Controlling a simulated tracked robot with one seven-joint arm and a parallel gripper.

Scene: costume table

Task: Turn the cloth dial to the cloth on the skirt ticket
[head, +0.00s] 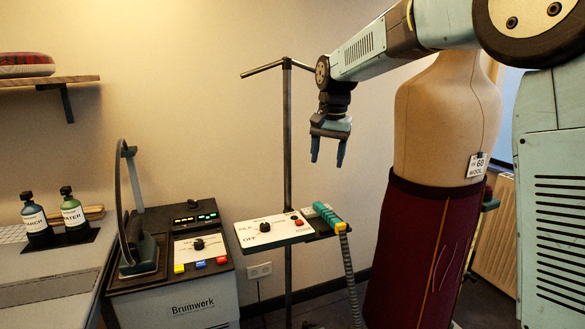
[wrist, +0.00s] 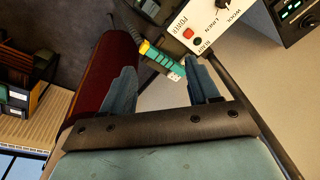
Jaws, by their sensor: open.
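The skirt ticket (head: 476,166) hangs at the waist of a dark red skirt (head: 410,250) on a dress form; it reads "60" and "WOOL". A white panel (head: 284,238) on a stand carries a black dial (head: 264,227) with cloth words around it and "OFF" below. The dial also shows at the top edge of the wrist view (wrist: 222,4), near "WOOL" and "LINEN". Its pointer direction is too small to tell. My gripper (head: 327,163) is open and empty, pointing down, above and to the right of the panel, apart from it.
A teal steamer handle (head: 328,216) with a grey hose lies at the panel's right end; a red button (wrist: 188,33) sits on the panel. The stand's pole (head: 287,130) rises behind. The Brumwerk machine (head: 195,295), with an iron and another knob, stands left.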

